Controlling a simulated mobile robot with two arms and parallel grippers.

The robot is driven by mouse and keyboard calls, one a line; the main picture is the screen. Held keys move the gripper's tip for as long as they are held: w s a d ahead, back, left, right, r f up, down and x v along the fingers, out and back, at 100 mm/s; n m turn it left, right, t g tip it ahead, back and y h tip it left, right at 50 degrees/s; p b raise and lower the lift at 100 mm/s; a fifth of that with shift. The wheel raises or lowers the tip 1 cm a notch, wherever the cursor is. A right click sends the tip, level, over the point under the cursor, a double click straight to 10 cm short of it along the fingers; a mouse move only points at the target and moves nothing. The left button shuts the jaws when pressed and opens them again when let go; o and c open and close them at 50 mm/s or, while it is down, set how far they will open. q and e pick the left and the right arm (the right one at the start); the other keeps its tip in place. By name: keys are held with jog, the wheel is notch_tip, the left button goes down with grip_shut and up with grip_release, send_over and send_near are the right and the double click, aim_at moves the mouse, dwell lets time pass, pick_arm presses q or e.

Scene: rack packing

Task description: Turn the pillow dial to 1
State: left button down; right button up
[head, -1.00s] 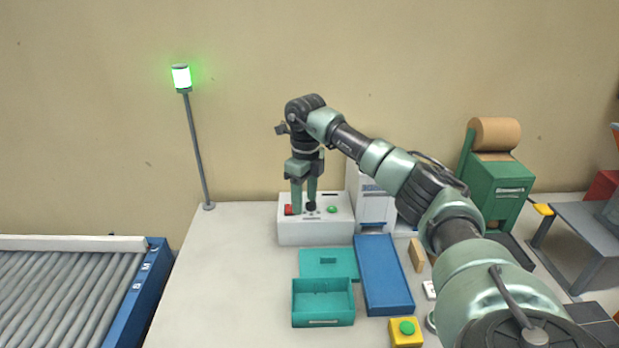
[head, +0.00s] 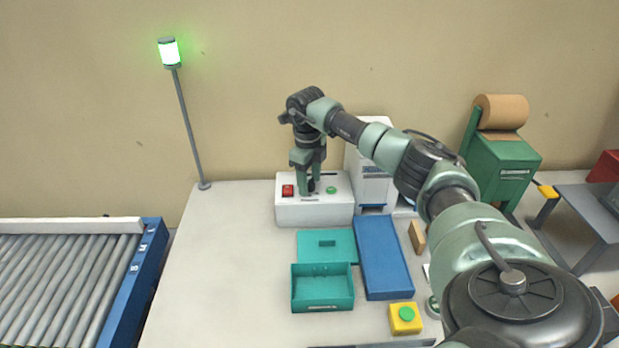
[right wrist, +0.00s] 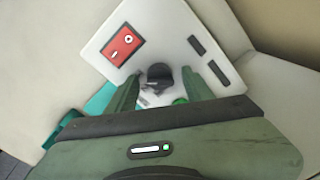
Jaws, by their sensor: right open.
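The white machine box (head: 290,213) stands at the back of the table, with a red switch (head: 288,190) and a green button (head: 331,190) on top. The black dial (right wrist: 160,76) sits between them; in the head view it is mostly hidden by my fingers. My right gripper (head: 311,188) points down over the box. In the right wrist view my open right gripper (right wrist: 161,80) has one finger on each side of the dial. I cannot tell whether the fingers touch it. The dial's marks are too small to read. My left gripper is not in view.
A teal open box (head: 322,305), a teal flat piece (head: 313,243) and a blue tray (head: 383,262) lie in front of the machine. A yellow block with a green button (head: 404,318) is nearer. A lamp pole (head: 187,130) stands at left; the left tabletop is clear.

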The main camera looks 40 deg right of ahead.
jog(key=shift+f, duration=0.1)
grip_shut()
jog(key=shift+n, duration=0.3)
jog(key=n+b, duration=0.1)
jog(key=n, duration=0.2)
jog(key=shift+n, duration=0.4)
jog(key=n+b, duration=0.1)
jog(key=n, duration=0.8)
jog(key=shift+d+y+b, duration=0.1)
jog(key=shift+y+b, duration=0.2)
jog(key=shift+n, duration=2.3)
jog(key=shift+f, duration=0.1)
